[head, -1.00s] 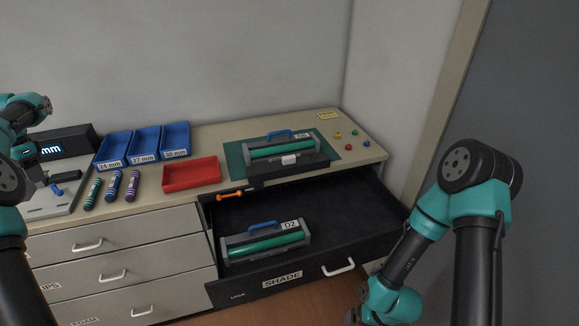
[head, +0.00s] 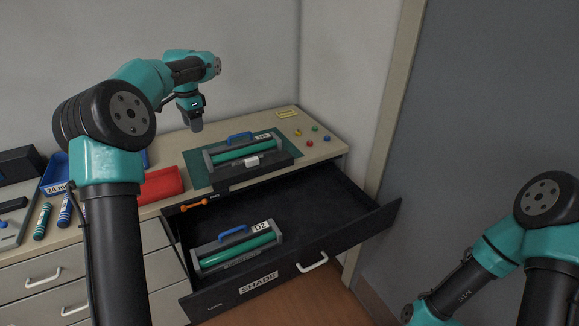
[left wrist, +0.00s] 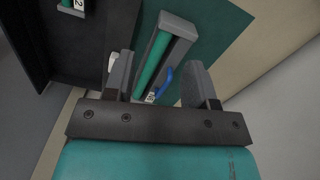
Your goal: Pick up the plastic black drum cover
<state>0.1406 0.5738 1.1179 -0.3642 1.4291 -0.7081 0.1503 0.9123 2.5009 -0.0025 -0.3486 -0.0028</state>
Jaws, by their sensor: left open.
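A grey cartridge (head: 240,153) with a green drum, a blue handle and a label stands on the green mat (head: 199,172). A long black part (head: 262,166) with a white tab runs along its front side; it looks like the drum cover. My left gripper (head: 195,125) is open and empty above and left of this cartridge, fingers pointing down. In the left wrist view, the cartridge (left wrist: 172,32) shows beyond the two spread fingers (left wrist: 160,82), with its blue handle between them. My right gripper is out of view.
The open black drawer (head: 335,215) holds a second cartridge (head: 238,247) labelled D2 and an orange tool (head: 194,204). A red tray (head: 162,184) stands left of the mat. Small coloured knobs (head: 310,142) sit at the right. The drawer's back and right are clear.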

